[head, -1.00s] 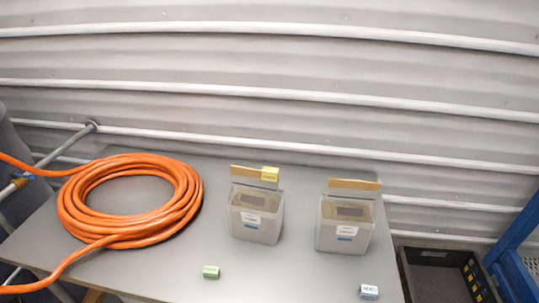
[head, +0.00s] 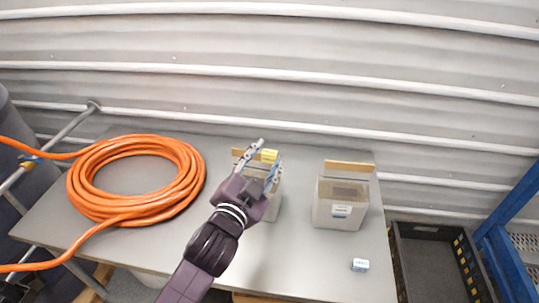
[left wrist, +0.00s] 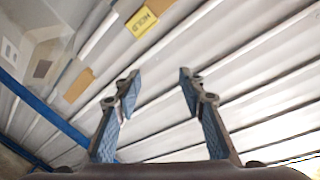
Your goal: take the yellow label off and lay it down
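The yellow label (head: 269,156) is on the right end of the tan strip (head: 240,152) at the back of the left hopper (head: 274,207). In the left wrist view the label (left wrist: 142,22) reads "HOLD" and lies beyond the fingertips, near the top edge. My left gripper (head: 270,151) is open and empty, its fingers on either side of the label in the head view. The left wrist view shows a wide gap between the fingers (left wrist: 159,80), with the label not between them. My left arm hides much of the left hopper. My right gripper is not in view.
The right hopper (head: 340,212) stands beside it with its own tan strip (head: 349,168). A coiled orange hose (head: 190,195) fills the table's left. A black crate (head: 410,262) and blue frame (head: 508,225) are at right.

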